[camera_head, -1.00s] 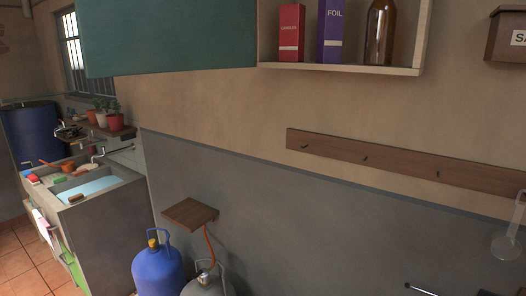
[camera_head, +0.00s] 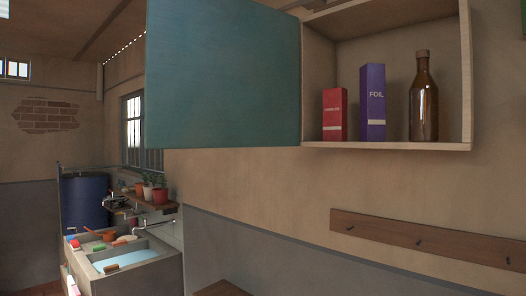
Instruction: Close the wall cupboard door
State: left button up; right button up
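The wall cupboard (camera_head: 465,70) is mounted on the wall at the upper right, a pale wooden box with its front open. Its teal door (camera_head: 222,80) is swung wide open to the left. Inside stand a red box (camera_head: 334,115), a purple foil box (camera_head: 373,103) and a brown bottle (camera_head: 423,100). The cupboard's top is partly cut off by the frame. Neither of my grippers is in view.
A wooden hook rail (camera_head: 425,240) is on the wall below the cupboard. A sink (camera_head: 130,262), a plant shelf (camera_head: 150,203) and a blue barrel (camera_head: 85,200) stand at the left. A small wooden shelf (camera_head: 222,288) shows at the bottom.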

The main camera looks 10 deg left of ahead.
aim_at(218, 73)
jog(key=j+z, duration=0.1)
jog(key=z, duration=0.25)
jog(key=i+j+z, duration=0.1)
jog(key=z, duration=0.3)
jog(key=j+z, duration=0.1)
jog(key=z, duration=0.25)
jog(key=j+z, duration=0.25)
jog(key=j, duration=0.35)
jog(key=j+z, duration=0.25)
jog(key=j, duration=0.4)
jog(key=j+z, duration=0.25)
jog(key=j, duration=0.4)
jog(key=k+j+z, duration=0.1)
jog(key=j+z, duration=0.2)
jog(key=j, duration=0.3)
jog(key=k+j, duration=0.1)
jog(key=j, duration=0.6)
jog(key=k+j, duration=0.15)
jog(key=j, duration=0.25)
